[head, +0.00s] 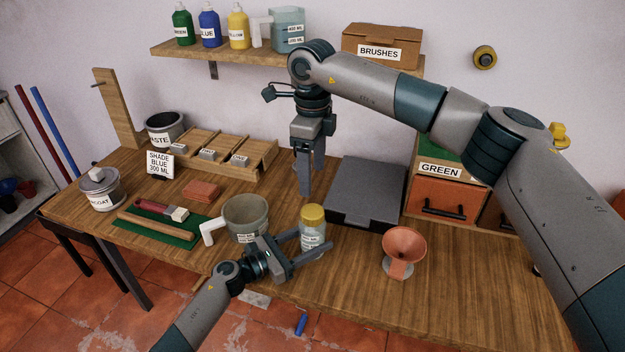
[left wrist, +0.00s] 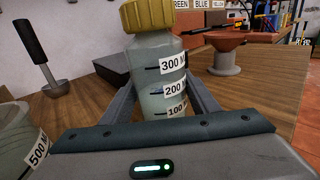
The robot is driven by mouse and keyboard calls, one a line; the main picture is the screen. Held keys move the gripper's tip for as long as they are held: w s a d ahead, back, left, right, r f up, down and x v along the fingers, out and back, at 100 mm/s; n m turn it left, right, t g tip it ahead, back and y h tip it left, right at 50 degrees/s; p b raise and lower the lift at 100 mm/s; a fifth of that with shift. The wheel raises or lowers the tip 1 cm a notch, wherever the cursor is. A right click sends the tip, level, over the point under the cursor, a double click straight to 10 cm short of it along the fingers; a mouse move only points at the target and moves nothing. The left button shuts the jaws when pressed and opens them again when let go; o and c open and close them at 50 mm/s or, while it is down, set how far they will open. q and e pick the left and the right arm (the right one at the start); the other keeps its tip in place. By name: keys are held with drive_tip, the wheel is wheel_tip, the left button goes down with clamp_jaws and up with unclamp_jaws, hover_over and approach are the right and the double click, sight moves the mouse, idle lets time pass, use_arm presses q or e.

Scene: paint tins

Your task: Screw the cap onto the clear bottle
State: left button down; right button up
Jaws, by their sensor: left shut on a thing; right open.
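The clear bottle (head: 312,238) stands upright near the front of the table, marked 300, 200 and 100 in the left wrist view (left wrist: 160,75). The yellow cap (head: 313,213) sits on top of its neck; I cannot tell how tightly it is threaded. It also shows at the top of the left wrist view (left wrist: 148,14). My left gripper (head: 312,246) is shut on the bottle's body, one finger on each side. My right gripper (head: 305,190) points down, open and empty, behind and above the bottle, apart from the cap.
A grey measuring jug (head: 246,212) stands just left of the bottle. An orange funnel (head: 404,246) stands to the right. A green mat (head: 158,238) with tools is at left. Bare wood lies between bottle and funnel.

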use_arm(q)
drive_tip(key=c, duration=0.6)
unclamp_jaws()
drive_tip(key=shift+a, duration=0.1)
drive_tip(key=b+v, duration=0.5)
drive_tip(key=v, duration=1.1)
drive_tip(key=shift+s+a+f, duration=0.1)
drive_tip(key=shift+f, duration=0.05)
use_arm(e)
hover_over(312, 210)
wheel_tip(312, 210, down, 5)
use_arm(q)
drive_tip(key=shift+s+a, duration=0.3)
drive_tip(key=shift+a, duration=0.15)
use_arm(e)
drive_tip(key=shift+f, duration=0.1)
